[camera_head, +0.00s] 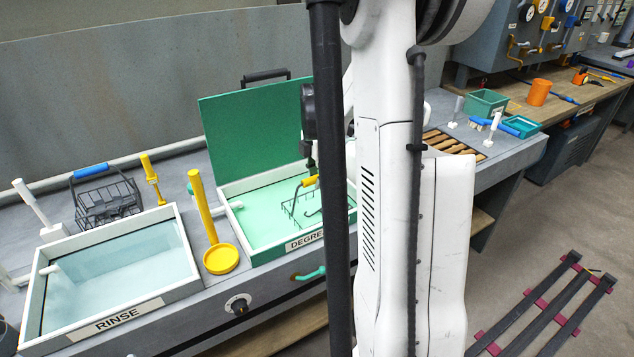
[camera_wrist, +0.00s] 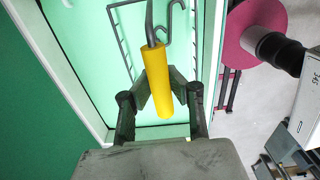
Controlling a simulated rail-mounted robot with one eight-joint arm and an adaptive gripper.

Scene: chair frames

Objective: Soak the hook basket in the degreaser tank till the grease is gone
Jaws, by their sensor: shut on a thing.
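The degreaser tank (camera_head: 262,238) is a white-rimmed tank of green liquid, with its green lid (camera_head: 255,125) standing open behind it. The hook basket (camera_head: 292,207), a wire basket with a yellow handle, is at the tank's liquid; its lower part looks immersed. A dark hook shows beside it. In the wrist view my gripper (camera_wrist: 157,98) is shut on the yellow handle (camera_wrist: 157,85), with the basket's wires over the green liquid. My arm hides the right part of the tank in the head view. I cannot tell whether grease remains on the basket.
The rinse tank (camera_head: 110,317) stands at left, with a blue-handled wire basket (camera_head: 106,200) behind it. A yellow post with a round dish (camera_head: 221,259) stands between the tanks. Green bins (camera_head: 485,103) and an orange cup (camera_head: 539,92) are on the right bench. A dark rack (camera_head: 545,310) lies on the floor.

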